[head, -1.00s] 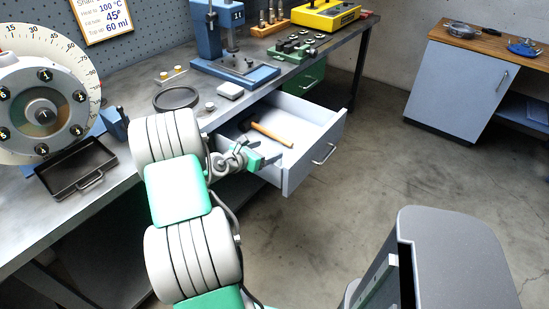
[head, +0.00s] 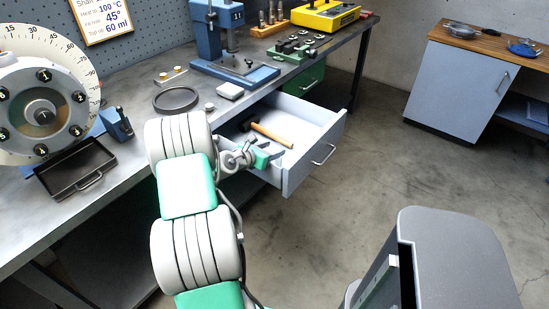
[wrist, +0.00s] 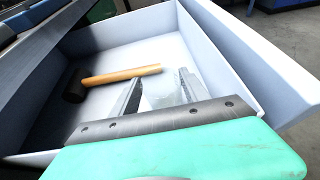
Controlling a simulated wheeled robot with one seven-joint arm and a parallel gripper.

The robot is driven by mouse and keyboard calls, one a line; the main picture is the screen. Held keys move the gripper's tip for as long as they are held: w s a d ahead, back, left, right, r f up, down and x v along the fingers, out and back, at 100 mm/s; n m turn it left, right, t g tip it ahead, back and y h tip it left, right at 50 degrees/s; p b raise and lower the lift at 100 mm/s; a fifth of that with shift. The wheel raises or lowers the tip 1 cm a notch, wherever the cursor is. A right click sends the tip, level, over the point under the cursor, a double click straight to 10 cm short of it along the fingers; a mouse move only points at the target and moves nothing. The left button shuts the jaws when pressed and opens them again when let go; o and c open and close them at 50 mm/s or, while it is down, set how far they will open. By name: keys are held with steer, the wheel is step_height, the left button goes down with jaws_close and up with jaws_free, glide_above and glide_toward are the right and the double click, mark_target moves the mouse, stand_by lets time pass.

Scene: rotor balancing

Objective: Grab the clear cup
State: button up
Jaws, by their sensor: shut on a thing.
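The clear cup (wrist: 163,92) shows faintly in the wrist view as a pale, see-through shape between the two grey fingers of my gripper (wrist: 160,86). The fingers are shut on it, one on each side. In the head view my gripper (head: 272,155) is at the open drawer (head: 318,160), near its front left part. The cup cannot be made out in the head view. Whether the cup touches the drawer floor cannot be told.
A hammer (wrist: 120,76) with a wooden handle lies in the drawer beside the fingers. The drawer walls stand around my gripper. The bench (head: 130,190) holds a black tray (head: 78,170), a black ring (head: 176,99) and a blue press (head: 235,72).

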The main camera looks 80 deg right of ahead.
jaws_close()
